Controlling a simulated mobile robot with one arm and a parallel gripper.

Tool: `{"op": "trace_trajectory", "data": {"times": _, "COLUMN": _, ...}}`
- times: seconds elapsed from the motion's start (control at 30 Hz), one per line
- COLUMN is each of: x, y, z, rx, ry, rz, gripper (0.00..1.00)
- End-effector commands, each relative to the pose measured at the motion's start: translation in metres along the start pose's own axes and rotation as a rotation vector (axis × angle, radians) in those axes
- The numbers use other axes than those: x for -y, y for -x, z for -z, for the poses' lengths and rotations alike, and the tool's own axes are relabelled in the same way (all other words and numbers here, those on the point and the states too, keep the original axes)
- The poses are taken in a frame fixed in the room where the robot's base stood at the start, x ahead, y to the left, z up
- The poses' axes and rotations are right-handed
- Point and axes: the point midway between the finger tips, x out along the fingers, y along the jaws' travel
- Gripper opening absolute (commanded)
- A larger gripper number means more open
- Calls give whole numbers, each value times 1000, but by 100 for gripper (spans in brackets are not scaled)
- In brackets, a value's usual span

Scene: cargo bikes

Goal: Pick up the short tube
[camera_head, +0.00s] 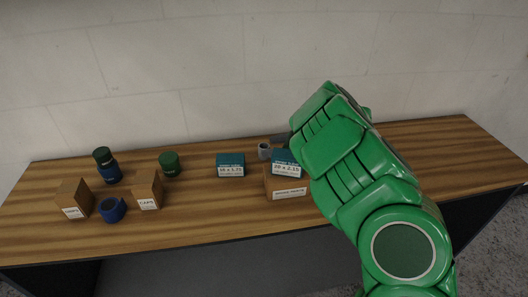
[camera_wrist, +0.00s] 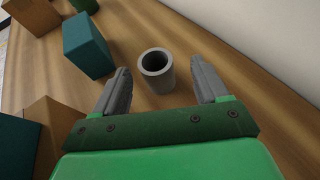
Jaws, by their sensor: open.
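The short tube is a grey hollow cylinder standing upright on the wooden table, seen in the head view (camera_head: 264,151) behind the teal boxes. In the wrist view the short tube (camera_wrist: 157,82) shows its open top and stands in front of my gripper, roughly midway between the fingertips. My gripper (camera_wrist: 159,67) is open, with one grey finger on each side of the tube and a visible gap to each. Nothing is held. In the head view my green arm reaches in from the right and hides most of my gripper.
A teal box (camera_head: 231,170) stands left of the tube, also in the wrist view (camera_wrist: 88,47). Another teal box (camera_head: 287,168) sits on a cardboard box (camera_head: 288,191) in front. Cardboard boxes, a blue roll (camera_head: 112,210) and dark containers stand left. A pale wall (camera_head: 200,70) runs behind.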

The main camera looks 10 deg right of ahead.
Motion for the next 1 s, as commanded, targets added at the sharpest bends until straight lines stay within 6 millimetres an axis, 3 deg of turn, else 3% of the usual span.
{"op": "trace_trajectory", "data": {"times": 0.27, "x": 0, "y": -10, "z": -1, "rx": 0, "ry": 0, "rz": 1, "gripper": 74}}
{"op": "trace_trajectory", "data": {"times": 0.73, "x": -5, "y": -52, "z": -5, "rx": 1, "ry": 0, "rz": 0, "gripper": 74}}
{"op": "trace_trajectory", "data": {"times": 1.0, "x": -4, "y": -57, "z": -4, "rx": -1, "ry": 0, "rz": 2, "gripper": 74}}
